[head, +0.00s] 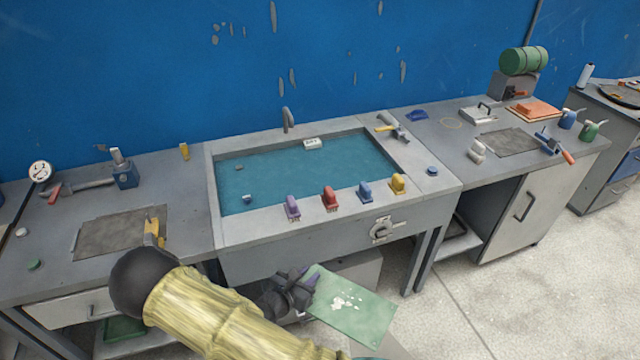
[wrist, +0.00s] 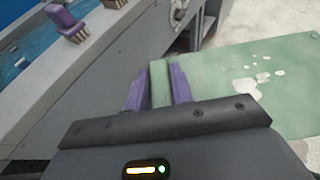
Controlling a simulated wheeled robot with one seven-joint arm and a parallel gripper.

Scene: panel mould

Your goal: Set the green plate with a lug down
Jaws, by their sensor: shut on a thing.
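The green plate (head: 352,306) is a flat sheet with white flaked patches. My gripper (head: 306,284) is shut on its lug, in front of the sink bench and above the floor. In the wrist view the purple fingers (wrist: 160,88) close on both sides of the green lug (wrist: 159,82). The plate (wrist: 215,75) spreads to the right of the fingers there. Its right part runs out of the wrist view.
The water-filled basin (head: 222,172) has several coloured brushes along its front rim, among them a red one (head: 330,199). A grey mat (head: 108,235) lies on the left bench; another mat (head: 510,141) lies on the right bench among tools. Pale floor (head: 500,290) is open at the right.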

